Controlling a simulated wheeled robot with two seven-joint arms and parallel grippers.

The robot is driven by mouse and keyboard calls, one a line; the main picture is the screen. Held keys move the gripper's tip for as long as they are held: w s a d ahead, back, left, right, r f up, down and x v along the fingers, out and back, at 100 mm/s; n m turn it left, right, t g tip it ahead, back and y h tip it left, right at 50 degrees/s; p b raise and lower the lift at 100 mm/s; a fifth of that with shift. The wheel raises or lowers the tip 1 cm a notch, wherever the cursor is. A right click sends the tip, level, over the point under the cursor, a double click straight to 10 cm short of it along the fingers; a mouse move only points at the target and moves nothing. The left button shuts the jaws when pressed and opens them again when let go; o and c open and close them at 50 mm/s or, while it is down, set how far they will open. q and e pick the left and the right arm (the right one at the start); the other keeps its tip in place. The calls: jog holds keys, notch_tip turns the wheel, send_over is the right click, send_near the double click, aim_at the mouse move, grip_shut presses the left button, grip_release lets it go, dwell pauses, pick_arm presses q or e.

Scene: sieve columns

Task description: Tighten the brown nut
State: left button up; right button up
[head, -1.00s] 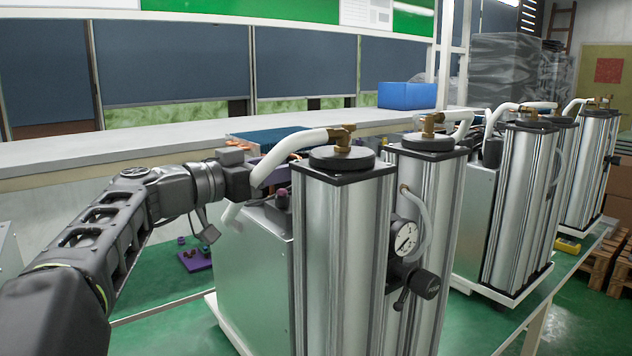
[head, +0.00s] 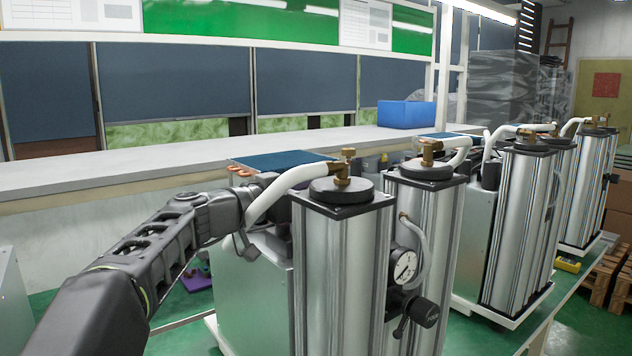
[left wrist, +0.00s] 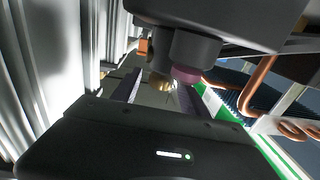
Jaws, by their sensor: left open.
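In the left wrist view, a small brown, brass-like part (left wrist: 160,82), perhaps the brown nut, sits on a dark cylindrical fitting beside a purple knob (left wrist: 187,74). My left gripper (left wrist: 156,90) is open, its two dark fingers reaching toward these parts. The brown part shows near the gap between the fingers; I cannot tell whether they touch it. In the head view, my left arm reaches in from the left, and its gripper end (head: 272,190) is behind the white hose (head: 285,190) of the nearest column, mostly hidden. My right gripper is not in view.
Silver columns (head: 340,265) with black caps and brass fittings stand close right of my left gripper. A pressure gauge (head: 404,266) sticks out of the nearest unit. Copper tubes (left wrist: 262,85) are close by in the wrist view. A blue bin (head: 406,114) stands on the rear bench.

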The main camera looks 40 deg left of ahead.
pick_arm(q)
jog(key=shift+w+d, duration=0.1)
jog(key=shift+w, duration=0.25)
jog(key=shift+c, duration=0.5)
grip_shut()
